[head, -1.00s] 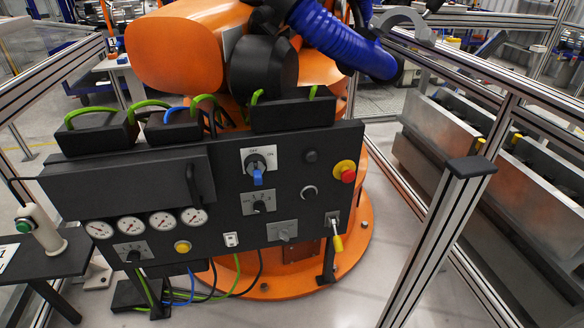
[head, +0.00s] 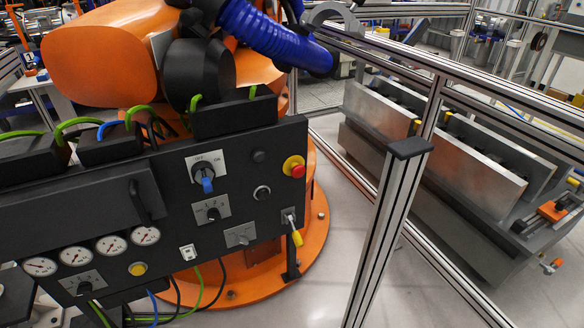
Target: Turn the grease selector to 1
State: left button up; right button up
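The dark control panel (head: 265,215) of the drive unit fills the left and middle of the head view. It carries several rotary selectors: one with a blue handle pointing down (head: 207,183), a black knob on a grey plate below it (head: 213,212), a grey one lower right (head: 240,236), and a black knob under the gauges (head: 85,286). The labels are too small to read, so I cannot tell which is the grease selector or its number. Neither of my grippers is in view.
A red emergency button on yellow (head: 297,170) and a yellow-handled key or lever (head: 297,238) sit at the panel's right edge. An aluminium fence post (head: 385,235) stands right of the panel. Pressure gauges (head: 109,245) line its lower left.

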aim_at(85, 288)
jog(key=u, duration=1.65)
